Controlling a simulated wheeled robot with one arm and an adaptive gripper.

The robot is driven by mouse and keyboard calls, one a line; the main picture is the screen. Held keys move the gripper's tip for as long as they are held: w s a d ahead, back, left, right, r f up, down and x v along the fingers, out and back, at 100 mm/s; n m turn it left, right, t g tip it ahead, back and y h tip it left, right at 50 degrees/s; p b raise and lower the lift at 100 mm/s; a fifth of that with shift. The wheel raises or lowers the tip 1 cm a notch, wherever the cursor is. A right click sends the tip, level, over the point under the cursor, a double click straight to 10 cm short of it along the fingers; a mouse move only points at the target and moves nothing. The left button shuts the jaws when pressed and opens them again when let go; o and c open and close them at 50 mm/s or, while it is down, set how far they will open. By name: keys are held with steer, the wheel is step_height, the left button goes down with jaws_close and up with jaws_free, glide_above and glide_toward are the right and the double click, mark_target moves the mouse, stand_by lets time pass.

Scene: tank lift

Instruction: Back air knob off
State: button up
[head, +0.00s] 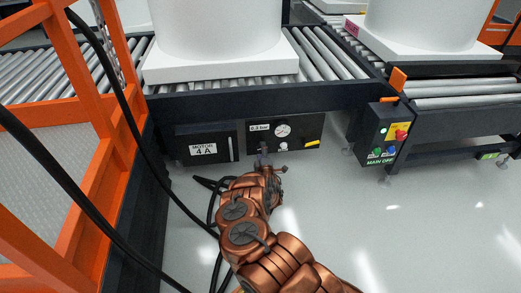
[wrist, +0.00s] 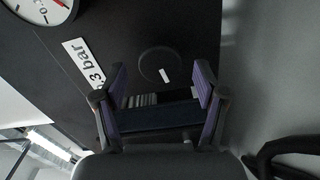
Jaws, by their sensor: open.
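The air panel (head: 310,128) is a dark plate under the conveyor, with a round gauge (head: 283,129) and a "6.3 bar" label (head: 260,127). In the wrist view a round black knob (wrist: 150,62) with a white mark lies between and just beyond my fingertips; I cannot tell whether they touch it. The gauge (wrist: 42,8) and the label (wrist: 82,62) show at its upper left. My gripper (wrist: 160,82) is open and empty, facing the panel. In the head view my gripper (head: 264,151) is below the label and hides the black knob.
The "MOTOR 4A" box (head: 207,148) is to the left. A control box (head: 381,130) marked "MAIN OFF" stands at right. Black cables (head: 210,184) hang near my arm. The floor (head: 440,220) at right is clear.

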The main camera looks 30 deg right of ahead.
steer(key=v, duration=0.9)
steer(key=shift+a, duration=0.15)
steer(key=shift+s, duration=0.1)
